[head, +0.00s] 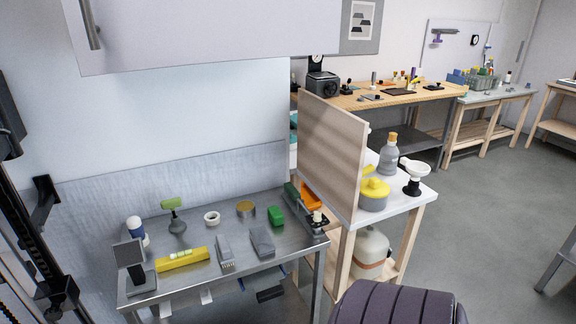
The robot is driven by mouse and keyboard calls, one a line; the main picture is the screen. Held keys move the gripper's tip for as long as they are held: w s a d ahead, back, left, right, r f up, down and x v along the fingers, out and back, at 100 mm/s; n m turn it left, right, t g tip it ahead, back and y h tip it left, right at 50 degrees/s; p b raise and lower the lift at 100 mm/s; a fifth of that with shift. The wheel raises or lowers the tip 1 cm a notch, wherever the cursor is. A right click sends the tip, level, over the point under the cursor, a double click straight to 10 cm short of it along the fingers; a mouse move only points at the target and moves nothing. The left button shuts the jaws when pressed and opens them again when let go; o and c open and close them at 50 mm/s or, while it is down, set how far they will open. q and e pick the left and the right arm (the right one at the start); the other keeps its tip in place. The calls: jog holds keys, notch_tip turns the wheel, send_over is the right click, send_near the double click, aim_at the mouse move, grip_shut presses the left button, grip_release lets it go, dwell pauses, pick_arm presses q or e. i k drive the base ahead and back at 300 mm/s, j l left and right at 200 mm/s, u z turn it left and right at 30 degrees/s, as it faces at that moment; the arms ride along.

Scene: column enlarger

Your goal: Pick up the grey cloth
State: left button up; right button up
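A dark grey, flat, roughly rectangular piece (262,242) lies on the metal table (190,278), right of the middle and close to its front edge. It looks most like the grey cloth, but it is too small for me to be sure. A grey brush-like tool (225,252) lies just left of it. Neither of my grippers can be made out in the head view.
A yellow block (182,259), white ring (212,218), tin (246,209) and green block (276,215) share the table. A wooden panel (332,155) stands at its right. A dark ribbed padded shape (400,303) fills the bottom right. Open floor (470,220) lies farther right.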

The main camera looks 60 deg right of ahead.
aim_at(263, 242)
jog(key=z, duration=1.75)
